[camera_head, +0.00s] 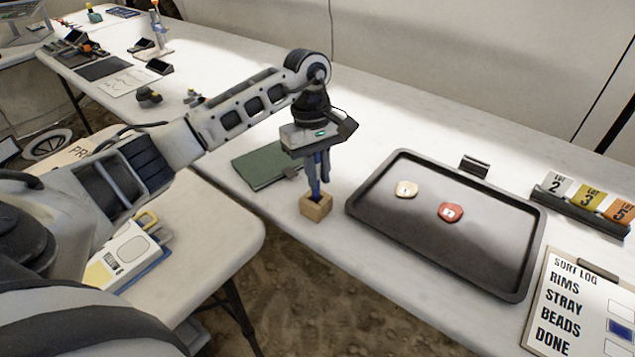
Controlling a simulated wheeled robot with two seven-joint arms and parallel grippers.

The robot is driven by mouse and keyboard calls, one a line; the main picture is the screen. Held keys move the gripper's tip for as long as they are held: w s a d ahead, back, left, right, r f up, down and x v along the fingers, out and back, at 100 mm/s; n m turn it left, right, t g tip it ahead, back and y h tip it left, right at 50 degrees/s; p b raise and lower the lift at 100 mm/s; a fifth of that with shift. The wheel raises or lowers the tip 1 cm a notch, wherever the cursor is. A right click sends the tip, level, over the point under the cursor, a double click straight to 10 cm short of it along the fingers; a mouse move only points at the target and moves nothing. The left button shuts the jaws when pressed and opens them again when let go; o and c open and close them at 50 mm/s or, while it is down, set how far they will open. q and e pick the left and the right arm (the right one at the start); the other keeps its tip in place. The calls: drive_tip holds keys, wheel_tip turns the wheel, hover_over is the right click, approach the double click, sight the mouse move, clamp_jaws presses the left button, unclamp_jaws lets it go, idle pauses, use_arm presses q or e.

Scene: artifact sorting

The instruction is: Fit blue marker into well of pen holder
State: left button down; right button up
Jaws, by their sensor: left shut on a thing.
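The pen holder (316,207) is a small light-brown wooden block on the white table, left of the dark tray. The blue marker (315,187) stands about upright over it, its lower end at the holder's top. I cannot tell how deep the marker sits in the well, which is hidden. My left gripper (318,172) points down right above the holder and is shut on the marker. Its fingers hide part of the marker. My right gripper is not in view.
A dark tray (362,205) holding a cream piece (406,189) and a red piece (451,211) lies right of the holder. A green book (262,166) lies behind left. Numbered cards (585,203) and a sort-log clipboard (578,305) are at the right. The table's front edge is close to the holder.

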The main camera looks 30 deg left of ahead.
sight(319, 196)
use_arm(q)
drive_tip(key=shift+w+a+f, duration=0.25)
drive_tip(key=shift+w+f, duration=0.05)
drive_tip(key=shift+f, duration=0.2)
wheel_tip(319, 196, down, 2)
drive_tip(key=shift+f+p, duration=0.2)
drive_tip(key=shift+p, duration=0.1)
drive_tip(key=shift+f, duration=0.35)
drive_tip(key=shift+f+b, duration=0.2)
drive_tip(key=shift+b, duration=0.1)
drive_tip(key=c, duration=1.4)
unclamp_jaws()
drive_tip(key=shift+r, duration=0.1)
drive_tip(key=shift+r, duration=0.1)
